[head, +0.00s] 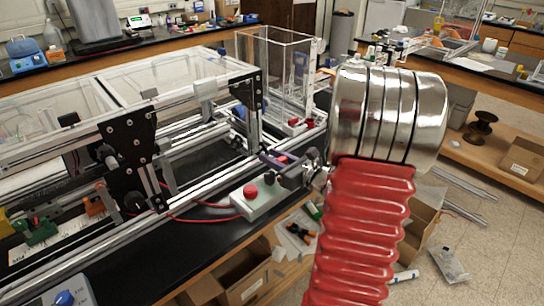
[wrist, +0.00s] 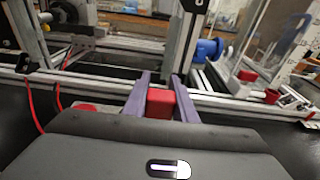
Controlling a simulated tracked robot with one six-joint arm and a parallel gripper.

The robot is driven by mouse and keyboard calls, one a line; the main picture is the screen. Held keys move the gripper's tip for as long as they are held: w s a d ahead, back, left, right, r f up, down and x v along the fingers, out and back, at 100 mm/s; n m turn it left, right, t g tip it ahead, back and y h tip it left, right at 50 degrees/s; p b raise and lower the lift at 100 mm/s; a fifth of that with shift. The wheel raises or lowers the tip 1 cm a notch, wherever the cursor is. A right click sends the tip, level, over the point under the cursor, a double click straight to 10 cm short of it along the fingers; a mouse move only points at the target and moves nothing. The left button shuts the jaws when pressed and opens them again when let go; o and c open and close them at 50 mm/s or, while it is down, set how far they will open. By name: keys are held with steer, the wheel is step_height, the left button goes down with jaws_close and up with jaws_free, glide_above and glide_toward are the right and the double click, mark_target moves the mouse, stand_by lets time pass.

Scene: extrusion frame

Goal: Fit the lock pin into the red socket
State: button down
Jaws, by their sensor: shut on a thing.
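My gripper (head: 284,164) reaches left from the arm over the front rail of the extrusion frame. Its two purple-grey fingers (wrist: 161,100) are shut on the lock pin (wrist: 160,103), which shows as a red block between them. In the head view only a small bit of red shows at the fingers. Red pieces stand on the rail at the foot of a clear box; one is the likely red socket (wrist: 247,76), right of and beyond the gripper. Which piece is the socket, and its opening, I cannot make out.
A grey box with a red button (head: 250,191) stands on the black bench just left of and below my gripper, with red cables. The clear box (head: 275,75) rises behind. A black bracket and upright (head: 248,92) stand at left. A blue cylinder (wrist: 208,48) is beyond the fingers.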

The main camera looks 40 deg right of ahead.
steer(key=shift+f, duration=0.3)
steer(key=c, duration=1.4)
jaws_free()
steer(key=shift+s, duration=0.15)
steer(key=s, duration=0.4)
steer(key=s+r, duration=0.1)
steer(key=s, duration=0.4)
steer(key=s+r, duration=0.1)
steer(key=s, duration=0.3)
steer(key=shift+s+d, duration=0.2)
steer(key=shift+d, duration=0.05)
